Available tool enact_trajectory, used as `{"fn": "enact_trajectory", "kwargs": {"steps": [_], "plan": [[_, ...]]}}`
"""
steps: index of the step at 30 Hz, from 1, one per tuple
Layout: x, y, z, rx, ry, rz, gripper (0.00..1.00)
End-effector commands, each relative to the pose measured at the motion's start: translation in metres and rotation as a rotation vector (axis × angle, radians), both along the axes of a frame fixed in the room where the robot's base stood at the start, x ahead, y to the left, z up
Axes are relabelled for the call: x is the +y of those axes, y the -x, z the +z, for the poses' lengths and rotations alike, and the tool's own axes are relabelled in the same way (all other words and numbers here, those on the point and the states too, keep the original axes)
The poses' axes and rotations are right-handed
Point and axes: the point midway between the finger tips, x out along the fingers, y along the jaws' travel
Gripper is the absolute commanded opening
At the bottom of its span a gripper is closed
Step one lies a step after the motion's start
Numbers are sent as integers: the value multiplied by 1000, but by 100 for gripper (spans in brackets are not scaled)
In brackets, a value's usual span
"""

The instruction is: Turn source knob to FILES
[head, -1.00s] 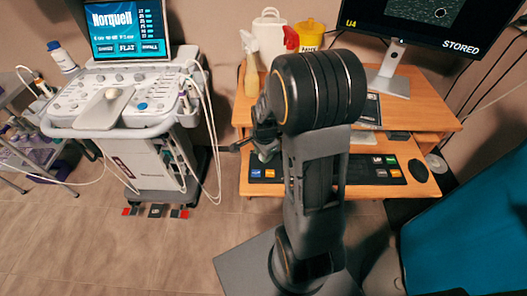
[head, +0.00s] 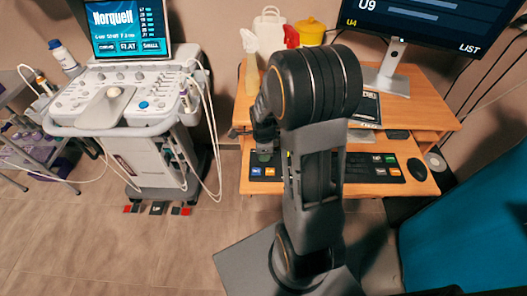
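The control panel (head: 378,171) is a dark strip with coloured keys on the pull-out shelf of the wooden desk. I cannot make out the source knob or its FILES mark for certain; my arm covers the middle of the panel. My gripper (head: 264,148) is low over the panel's left end, mostly hidden behind my arm. A dark greenish round shape shows just below it. Whether they touch, and whether the fingers are open or shut, I cannot tell. The monitor (head: 430,25) shows "U9", several bars and "LIST".
The ultrasound cart (head: 125,100) with hanging cables stands to the left. A spray bottle (head: 250,75), a yellow tub (head: 311,33) and a white container (head: 269,29) stand at the desk's back. A black mouse (head: 417,169) lies right of the panel. A teal bed (head: 470,225) is at the right.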

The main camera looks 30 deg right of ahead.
Motion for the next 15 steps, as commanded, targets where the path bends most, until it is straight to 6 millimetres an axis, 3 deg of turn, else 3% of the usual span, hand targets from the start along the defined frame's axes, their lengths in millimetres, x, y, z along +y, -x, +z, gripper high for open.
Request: {"fn": "enact_trajectory", "kwargs": {"steps": [12,13,15], "plan": [[0,0,0,-1,-1,-8,9],[0,0,0,-1,-1,-8,35],[0,0,0,-1,0,-7,41]]}}
